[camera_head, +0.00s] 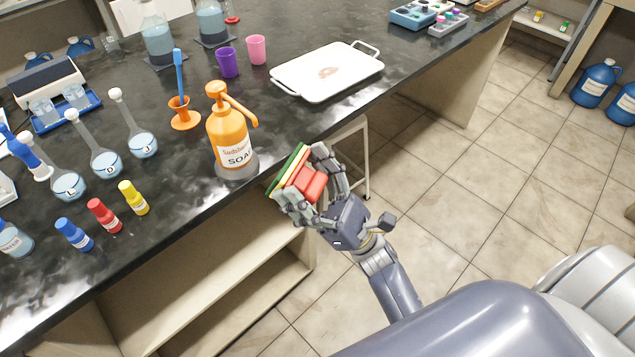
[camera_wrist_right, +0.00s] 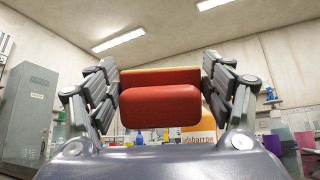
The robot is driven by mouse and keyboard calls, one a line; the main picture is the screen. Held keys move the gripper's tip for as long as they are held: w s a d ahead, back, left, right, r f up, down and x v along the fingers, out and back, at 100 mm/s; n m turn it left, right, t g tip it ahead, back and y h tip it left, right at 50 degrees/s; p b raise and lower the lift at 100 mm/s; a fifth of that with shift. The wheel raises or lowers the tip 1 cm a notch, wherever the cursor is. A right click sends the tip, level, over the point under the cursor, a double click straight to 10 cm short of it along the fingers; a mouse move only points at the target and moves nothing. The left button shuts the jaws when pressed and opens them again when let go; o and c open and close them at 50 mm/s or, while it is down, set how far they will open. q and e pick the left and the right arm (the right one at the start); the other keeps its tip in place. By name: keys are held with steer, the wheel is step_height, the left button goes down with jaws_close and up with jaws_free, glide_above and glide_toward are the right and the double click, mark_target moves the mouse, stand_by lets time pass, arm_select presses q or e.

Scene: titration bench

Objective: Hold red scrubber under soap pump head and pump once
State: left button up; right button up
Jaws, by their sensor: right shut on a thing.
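The red scrubber (camera_head: 309,183) has a red handle and a yellow and green pad. My right gripper (camera_head: 309,182) is shut on it and holds it just off the bench's front edge, right of the soap bottle. In the right wrist view the red scrubber (camera_wrist_right: 160,106) sits between both fingers. The orange soap pump bottle (camera_head: 229,137) stands upright on a grey base near the bench edge. Its pump head (camera_head: 217,90) has a spout pointing right and down; the scrubber is apart from it, lower and to the right. My left gripper does not show.
A white tray (camera_head: 328,88) lies behind right of the bottle. An orange holder with a blue brush (camera_head: 181,90), purple cup (camera_head: 228,63) and pink cup (camera_head: 257,50) stand behind it. Several flasks and small bottles stand left. Open floor (camera_head: 500,160) lies right of the bench.

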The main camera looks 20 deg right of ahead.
steer(key=shift+w+a, duration=0.3)
steer(key=shift+w, duration=0.55)
steer(key=w+b, duration=0.1)
steer(key=w+a+b, duration=0.1)
steer(key=w, duration=0.1)
steer(key=shift+w+a+f, duration=0.1)
steer(key=shift+w+a+b, duration=0.2)
steer(key=shift+w+b, duration=0.05)
steer(key=shift+w, duration=0.25)
steer(key=shift+w+a+b, duration=0.15)
steer(key=shift+w+b, duration=0.05)
steer(key=shift+w, duration=0.3)
